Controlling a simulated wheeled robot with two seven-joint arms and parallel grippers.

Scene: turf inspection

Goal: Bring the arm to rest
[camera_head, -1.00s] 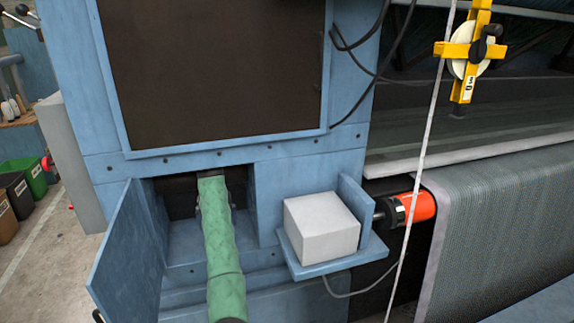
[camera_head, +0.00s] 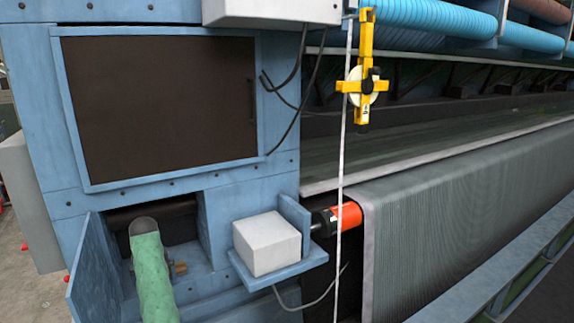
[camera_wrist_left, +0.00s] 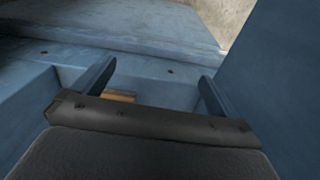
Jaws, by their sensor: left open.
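My left gripper (camera_wrist_left: 157,72) is open, with its two fingers apart in the left wrist view. Nothing is held between them. A small brown piece (camera_wrist_left: 118,96) shows just beyond the gripper's front edge, near the left finger, and blue panels lie ahead. In the head view a green-covered arm (camera_head: 152,275), which looks like mine, rises from the bottom in front of the recess (camera_head: 185,225) of the blue machine. Its rounded grey end is at the top. I cannot make out the gripper's fingers there. My right gripper is in neither view.
A white box (camera_head: 267,243) sits on a blue bracket beside the recess. A red-orange roller end (camera_head: 347,215) and a grey fabric roll (camera_head: 460,220) are to the right. A yellow tape reel (camera_head: 362,85) hangs above. A blue flap (camera_head: 95,275) stands open at left.

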